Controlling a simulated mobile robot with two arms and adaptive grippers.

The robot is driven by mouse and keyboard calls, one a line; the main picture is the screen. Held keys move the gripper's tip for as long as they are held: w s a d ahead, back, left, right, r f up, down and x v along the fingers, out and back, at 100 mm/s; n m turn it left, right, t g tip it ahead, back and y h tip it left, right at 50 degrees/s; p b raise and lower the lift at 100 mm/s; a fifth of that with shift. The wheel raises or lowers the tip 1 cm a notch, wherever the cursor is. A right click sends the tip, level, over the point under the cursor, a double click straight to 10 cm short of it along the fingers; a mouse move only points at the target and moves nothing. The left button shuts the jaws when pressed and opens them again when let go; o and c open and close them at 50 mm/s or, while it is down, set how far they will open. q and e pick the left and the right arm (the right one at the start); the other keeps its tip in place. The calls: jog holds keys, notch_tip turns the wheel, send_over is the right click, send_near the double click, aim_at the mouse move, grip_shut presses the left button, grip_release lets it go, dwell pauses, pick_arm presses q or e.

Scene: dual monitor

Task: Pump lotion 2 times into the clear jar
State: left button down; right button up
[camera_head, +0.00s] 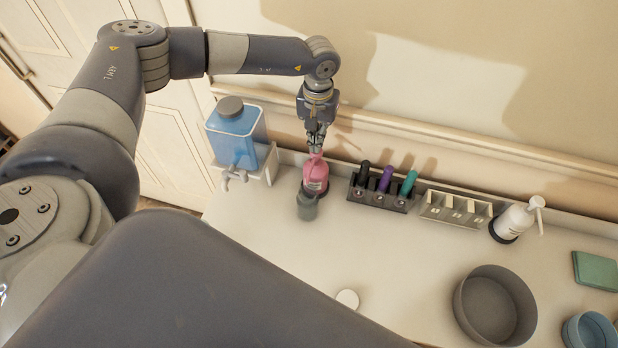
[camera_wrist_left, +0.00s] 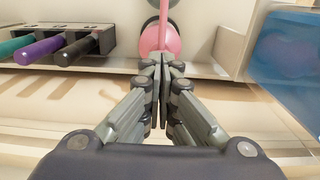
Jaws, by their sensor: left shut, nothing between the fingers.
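A pink pump bottle (camera_head: 316,177) stands at the back of the counter, and its pink body and nozzle also show in the left wrist view (camera_wrist_left: 183,40). A small greyish jar (camera_head: 307,209) stands right in front of it, under the nozzle side; I cannot tell what is inside. My left gripper (camera_head: 316,147) points down over the pump head, its fingers closed together with nothing between them. In the left wrist view the fingertips (camera_wrist_left: 161,60) cover part of the bottle. Whether they touch the pump head is unclear. My right gripper is not in view.
A blue dispenser (camera_head: 236,130) with a tap stands left of the bottle. Further right are a white pump bottle (camera_head: 513,221) and a grey bowl (camera_head: 485,330). The front middle counter is mostly clear.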

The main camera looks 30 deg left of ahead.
pick_arm(q)
jog(key=shift+f, duration=0.15)
dwell(0.3)
jog(key=shift+f+b, duration=0.9)
jog(key=shift+b, duration=0.05)
jog(key=shift+s+f+b, duration=0.1)
jog(key=shift+f+b, duration=0.5)
jog(key=shift+f, duration=0.05)
jog(key=shift+r+p, duration=0.75)
jog(key=shift+r, duration=0.85)
jog(key=shift+f, duration=0.15)
